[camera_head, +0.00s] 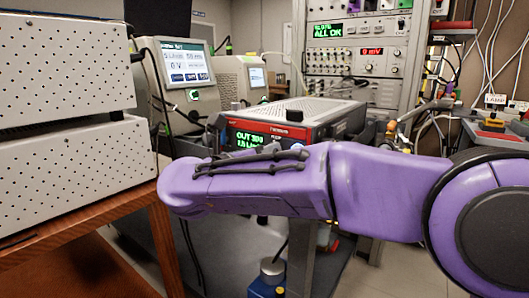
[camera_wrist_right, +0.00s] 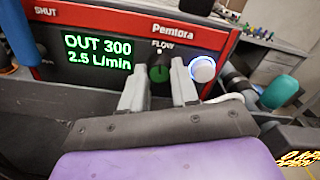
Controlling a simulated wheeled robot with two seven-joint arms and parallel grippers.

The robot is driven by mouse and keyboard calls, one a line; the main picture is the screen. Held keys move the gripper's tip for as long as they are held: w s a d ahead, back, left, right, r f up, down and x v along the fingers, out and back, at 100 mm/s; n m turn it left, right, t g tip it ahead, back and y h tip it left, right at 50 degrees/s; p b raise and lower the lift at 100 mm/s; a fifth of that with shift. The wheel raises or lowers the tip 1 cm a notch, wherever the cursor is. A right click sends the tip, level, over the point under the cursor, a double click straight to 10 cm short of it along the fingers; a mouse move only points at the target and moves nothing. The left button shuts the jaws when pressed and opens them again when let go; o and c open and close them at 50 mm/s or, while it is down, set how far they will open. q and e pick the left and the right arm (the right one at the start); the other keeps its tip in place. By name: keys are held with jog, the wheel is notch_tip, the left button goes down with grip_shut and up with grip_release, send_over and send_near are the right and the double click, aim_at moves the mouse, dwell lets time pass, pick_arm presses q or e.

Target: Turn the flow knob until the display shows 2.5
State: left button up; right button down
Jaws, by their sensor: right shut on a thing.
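The display (camera_wrist_right: 98,52) shows OUT 300 and 2.5 L/min in green in the right wrist view. In the head view the display (camera_head: 257,138) is partly covered by my purple right arm, and the knob and fingertips are hidden. My left gripper is not in view.
A white lit button (camera_wrist_right: 202,69) sits just right of the knob. A teal rounded object (camera_wrist_right: 279,92) is farther right. In the head view, perforated cases (camera_head: 65,65) stand on a wooden table at left, and an instrument rack (camera_head: 355,75) stands behind.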

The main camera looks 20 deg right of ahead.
jog(key=c, duration=0.8)
grip_release()
jog(key=shift+c, duration=0.2)
jog(key=p+v, duration=0.1)
jog(key=v, duration=0.9)
jog(key=shift+s+a+p, duration=0.2)
jog(key=shift+a+p, duration=0.05)
jog(key=shift+p, duration=0.1)
jog(key=shift+f, duration=0.1)
